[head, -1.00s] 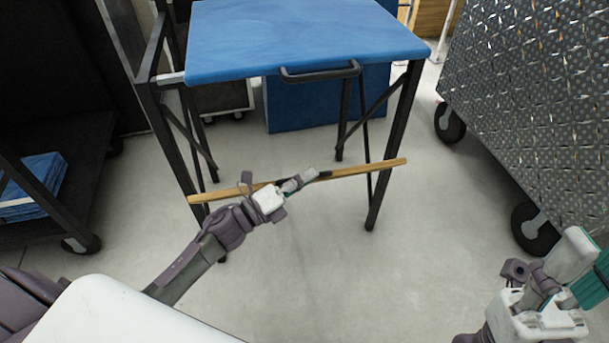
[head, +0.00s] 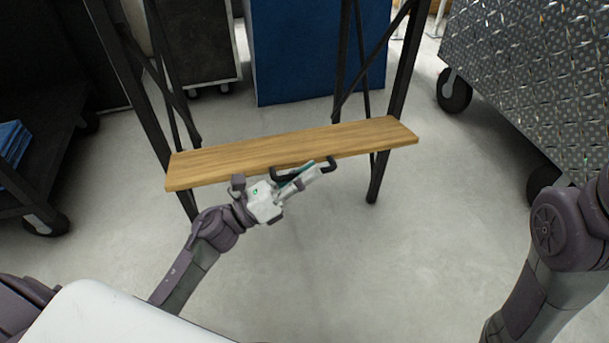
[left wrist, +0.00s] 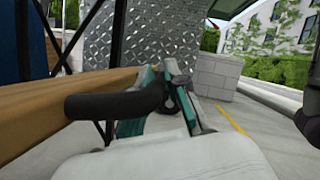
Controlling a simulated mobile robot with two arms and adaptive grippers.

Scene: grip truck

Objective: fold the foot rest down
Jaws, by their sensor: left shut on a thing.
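The foot rest is a wooden board (head: 290,147) between the dark legs of a metal frame, its broad upper face showing in the head view. A black bar handle (head: 329,167) is fixed to its near edge. My left gripper (head: 305,176) is shut on this handle, in front of the board. The left wrist view shows the board's edge (left wrist: 50,108) at left and the black handle (left wrist: 115,104) running to the teal-lined fingers (left wrist: 160,105). My right arm is at the right edge of the head view; its gripper is out of view.
A blue box (head: 318,55) and a grey cart (head: 190,45) stand behind the frame. A diamond-plate metal cart (head: 540,80) on wheels is at right. A dark shelf cart (head: 50,150) is at left. The floor in front of the board is clear.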

